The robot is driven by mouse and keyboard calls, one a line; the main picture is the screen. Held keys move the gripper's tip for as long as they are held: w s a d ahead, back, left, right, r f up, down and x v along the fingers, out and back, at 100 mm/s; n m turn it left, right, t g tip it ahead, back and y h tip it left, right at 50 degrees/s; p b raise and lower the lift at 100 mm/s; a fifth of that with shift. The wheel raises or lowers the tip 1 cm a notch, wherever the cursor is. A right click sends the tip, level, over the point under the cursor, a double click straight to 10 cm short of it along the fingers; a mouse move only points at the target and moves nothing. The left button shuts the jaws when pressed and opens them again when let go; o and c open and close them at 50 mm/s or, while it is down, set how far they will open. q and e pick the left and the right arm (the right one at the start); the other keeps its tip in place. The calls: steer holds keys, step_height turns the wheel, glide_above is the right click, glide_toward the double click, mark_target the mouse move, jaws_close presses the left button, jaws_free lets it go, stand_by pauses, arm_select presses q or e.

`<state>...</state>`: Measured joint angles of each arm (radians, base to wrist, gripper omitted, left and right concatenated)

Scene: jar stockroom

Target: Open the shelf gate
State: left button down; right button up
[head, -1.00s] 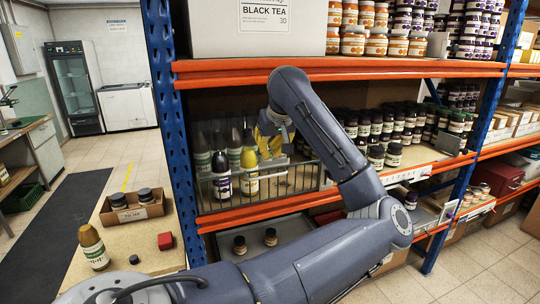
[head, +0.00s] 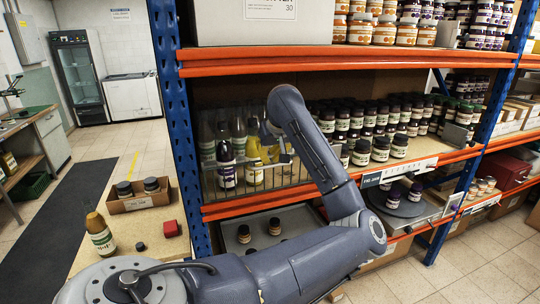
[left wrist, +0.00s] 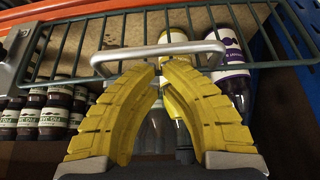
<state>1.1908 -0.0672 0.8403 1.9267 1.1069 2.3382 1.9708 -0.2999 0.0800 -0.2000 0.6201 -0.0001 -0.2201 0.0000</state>
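The shelf gate (head: 213,181) is a wire gate across the left of the middle shelf, upright before several bottles. Its green bars (left wrist: 85,28) and silver U-shaped handle (left wrist: 120,54) show in the left wrist view. My left gripper (head: 270,140) is at the gate, by a yellow bottle (head: 254,170). In the left wrist view its yellow fingers (left wrist: 160,66) lean together, tips nearly meeting right at the handle's bar. Nothing shows held between them; whether they touch the bar I cannot tell. My right gripper is not in view.
Dark jars (head: 380,149) fill the shelf right of the gate. An orange shelf beam (head: 250,206) runs below it and a blue post (head: 172,120) stands left. A bench at left holds a carton (head: 137,203), a bottle (head: 100,236) and a red block (head: 170,228).

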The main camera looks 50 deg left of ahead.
arm_select(q)
steer(key=shift+s+d, duration=0.1)
steer(key=shift+d, duration=0.05)
steer(key=shift+d+y, duration=0.3)
